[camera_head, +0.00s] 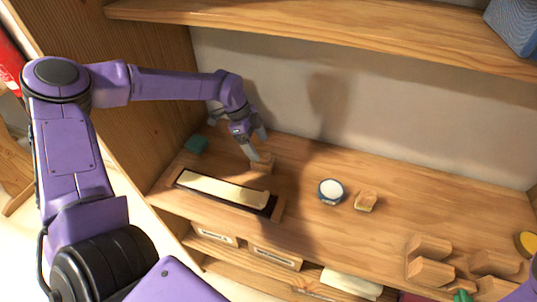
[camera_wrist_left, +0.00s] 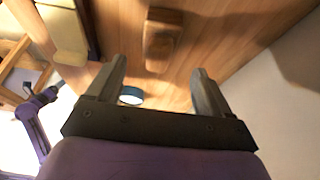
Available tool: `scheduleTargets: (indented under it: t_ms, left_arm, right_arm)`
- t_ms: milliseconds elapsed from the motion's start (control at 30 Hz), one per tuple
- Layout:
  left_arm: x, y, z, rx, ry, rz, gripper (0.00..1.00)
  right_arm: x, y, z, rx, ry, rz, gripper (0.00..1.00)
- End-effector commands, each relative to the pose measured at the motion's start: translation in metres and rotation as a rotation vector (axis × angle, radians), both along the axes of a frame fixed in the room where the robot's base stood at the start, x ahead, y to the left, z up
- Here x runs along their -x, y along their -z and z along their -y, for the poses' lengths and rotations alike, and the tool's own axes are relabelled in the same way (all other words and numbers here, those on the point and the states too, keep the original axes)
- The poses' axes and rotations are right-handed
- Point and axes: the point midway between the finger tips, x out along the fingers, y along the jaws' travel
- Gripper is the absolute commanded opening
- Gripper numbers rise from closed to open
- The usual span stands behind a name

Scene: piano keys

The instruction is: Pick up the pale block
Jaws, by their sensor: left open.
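A long pale block (camera_head: 222,190) lies in a shallow dark tray (camera_head: 273,207) on the wooden shelf, left of centre. It also shows, cut off, at the upper left of the left wrist view (camera_wrist_left: 62,28). My left gripper (camera_head: 257,146) is open and empty, above and behind the tray, with its fingers pointing down. A small brown wooden block (camera_head: 263,162) stands near its fingertips, partly hidden. In the left wrist view this wooden block (camera_wrist_left: 162,38) lies beyond the open fingers (camera_wrist_left: 158,75). My right gripper is not in view.
A white and blue round cup (camera_head: 331,191) and a small wooden block (camera_head: 366,201) stand right of the tray. Several wooden blocks (camera_head: 430,248) lie at the front right. A green object (camera_head: 196,144) lies at the back left. The back middle is clear.

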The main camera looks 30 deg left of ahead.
Motion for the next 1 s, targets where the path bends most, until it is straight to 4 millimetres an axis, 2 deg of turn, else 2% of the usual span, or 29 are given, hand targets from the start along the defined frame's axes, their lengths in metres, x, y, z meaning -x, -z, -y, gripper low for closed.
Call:
scheduleTargets:
  t_ms: [167,367,500,733,767,933,967,1000]
  left_arm:
    - [-0.005,0.023,0.008,-0.002,0.001,-0.005,0.81]
    - [-0.011,0.049,0.019,-0.003,0.003,-0.010,0.81]
    - [-0.013,0.069,0.026,-0.001,0.003,-0.006,0.81]
    - [-0.014,0.072,0.027,-0.001,0.003,-0.002,0.81]
    - [-0.014,0.072,0.027,-0.001,0.003,-0.002,0.78]
    - [-0.014,0.072,0.027,-0.001,0.002,-0.003,0.22]
    - [-0.014,0.072,0.027,-0.001,0.002,-0.003,0.14]
    - [-0.015,0.072,0.027,-0.001,0.003,-0.001,0.14]
  right_arm:
    - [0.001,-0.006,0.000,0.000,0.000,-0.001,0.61]
    - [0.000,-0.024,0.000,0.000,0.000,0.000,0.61]
    - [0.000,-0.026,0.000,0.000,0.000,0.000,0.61]
    - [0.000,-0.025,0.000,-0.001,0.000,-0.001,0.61]
    - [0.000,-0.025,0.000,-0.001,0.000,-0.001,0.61]
    - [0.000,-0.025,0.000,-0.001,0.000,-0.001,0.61]
    - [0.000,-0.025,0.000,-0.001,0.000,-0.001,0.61]
    - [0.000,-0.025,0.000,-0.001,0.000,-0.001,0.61]
